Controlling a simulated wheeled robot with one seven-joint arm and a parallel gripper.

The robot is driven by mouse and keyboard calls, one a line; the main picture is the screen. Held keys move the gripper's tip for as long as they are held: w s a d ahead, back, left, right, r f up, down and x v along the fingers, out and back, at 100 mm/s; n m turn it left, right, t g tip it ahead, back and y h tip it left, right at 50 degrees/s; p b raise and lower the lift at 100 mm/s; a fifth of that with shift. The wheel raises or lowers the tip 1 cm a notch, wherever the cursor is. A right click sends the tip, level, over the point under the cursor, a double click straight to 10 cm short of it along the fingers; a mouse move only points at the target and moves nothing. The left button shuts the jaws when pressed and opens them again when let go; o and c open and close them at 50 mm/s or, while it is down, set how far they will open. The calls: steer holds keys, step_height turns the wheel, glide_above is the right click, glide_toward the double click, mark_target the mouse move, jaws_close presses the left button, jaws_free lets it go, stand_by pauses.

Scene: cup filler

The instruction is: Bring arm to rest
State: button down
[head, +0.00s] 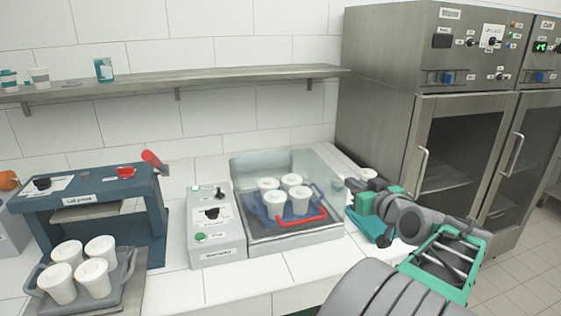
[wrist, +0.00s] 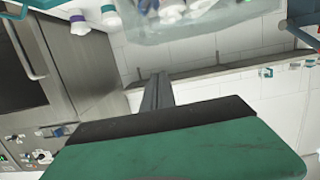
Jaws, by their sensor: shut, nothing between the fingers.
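My gripper (wrist: 157,88) shows in the wrist view as a narrow grey pair of fingers, pressed together with nothing held, beyond a green and black block. In the head view my arm is folded at the right, above the counter's right end and in front of the steel cabinet. Its fingertips cannot be made out there. The gripper is apart from the cups and the filling machine.
A clear-covered machine (head: 237,172) holds several white cups (head: 290,182) and a red-handled tray. A control box (head: 214,230) stands left of it. A blue press (head: 85,205) and more cups (head: 78,265) are further left. A shelf (head: 180,82) runs above; a steel cabinet (head: 385,75) stands right.

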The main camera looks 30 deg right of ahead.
steer(key=s+f+m+g+y, duration=0.1)
steer(key=s+f+m+g, duration=0.25)
steer(key=f, duration=0.45)
steer(key=s+f+m+g, duration=0.2)
steer(key=s+f+g, duration=0.15)
steer(key=f, duration=0.45)
steer(key=s+a+f+m+g+y, duration=0.1)
steer(key=s+a+f+g, duration=0.1)
steer(key=s+a+f, duration=0.25)
steer(key=s+a+f+m+g+y, duration=0.1)
steer(key=s+a+f+m+g, duration=0.15)
steer(key=s, duration=0.35)
steer(key=w+a+r+n, duration=0.1)
steer(key=w+a+n, duration=0.2)
steer(key=a, duration=0.7)
steer(key=w+a+r+n+y, duration=0.1)
steer(key=a+n, duration=0.4)
steer(key=a, duration=0.6)
steer(key=w+a+r+n, duration=0.3)
steer(key=w+a, duration=0.3)
steer(key=a, duration=0.4)
steer(key=shift+a+n+p, duration=0.3)
steer(key=shift+a+n, duration=0.1)
steer(key=shift+n, duration=0.2)
steer(key=c, duration=2.2)
jaws_free()
steer(key=shift+g, duration=0.25)
